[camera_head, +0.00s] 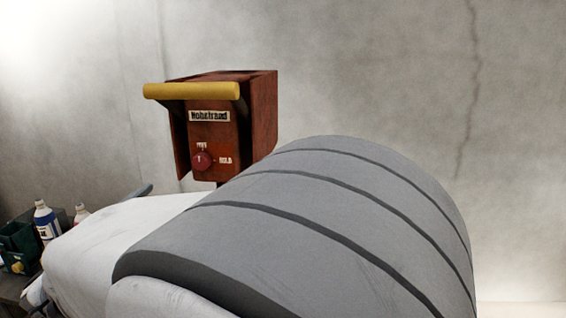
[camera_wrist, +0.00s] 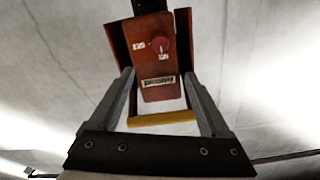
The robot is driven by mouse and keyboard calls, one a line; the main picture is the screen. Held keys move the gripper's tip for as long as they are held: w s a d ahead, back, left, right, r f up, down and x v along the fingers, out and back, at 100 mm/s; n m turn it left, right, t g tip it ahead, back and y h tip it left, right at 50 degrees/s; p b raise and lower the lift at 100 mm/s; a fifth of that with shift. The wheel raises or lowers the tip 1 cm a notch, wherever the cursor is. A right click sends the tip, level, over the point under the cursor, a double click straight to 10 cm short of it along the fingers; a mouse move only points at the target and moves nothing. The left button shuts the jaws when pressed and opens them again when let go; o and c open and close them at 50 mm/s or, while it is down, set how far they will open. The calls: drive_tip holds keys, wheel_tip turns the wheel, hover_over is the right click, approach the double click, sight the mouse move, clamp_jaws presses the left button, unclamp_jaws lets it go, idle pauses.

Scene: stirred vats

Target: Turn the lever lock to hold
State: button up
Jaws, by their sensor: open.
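A rusty red box (camera_head: 262,115) with a nameplate stands in front of the wall in the head view. A round red knob (camera_head: 203,160) is low on its front. Its pale mark appears to point up, towards a small blurred label; the label HOLD (camera_head: 225,160) is to its right. A yellow bar (camera_head: 192,91) runs across the box's top front. In the wrist view the box is upside down, with the knob (camera_wrist: 158,45) near the top. My gripper (camera_wrist: 158,75) is open and empty, its fingers framing the box front. The head view does not show the gripper.
The yellow bar (camera_wrist: 161,118) crosses between my fingers in the wrist view; the gap to them is unclear. My arm covers much of the head view. Bottles (camera_head: 46,220) and a green container (camera_head: 20,245) stand at lower left. The wall (camera_head: 400,90) is bare.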

sight(200, 163)
drive_tip(key=w, duration=0.5)
drive_tip(key=w+d, duration=0.1)
drive_tip(key=w, duration=1)
drive_tip(key=shift+w+d, duration=0.15)
drive_tip(key=shift+w, duration=0.1)
drive_tip(key=shift+c, duration=0.3)
clamp_jaws()
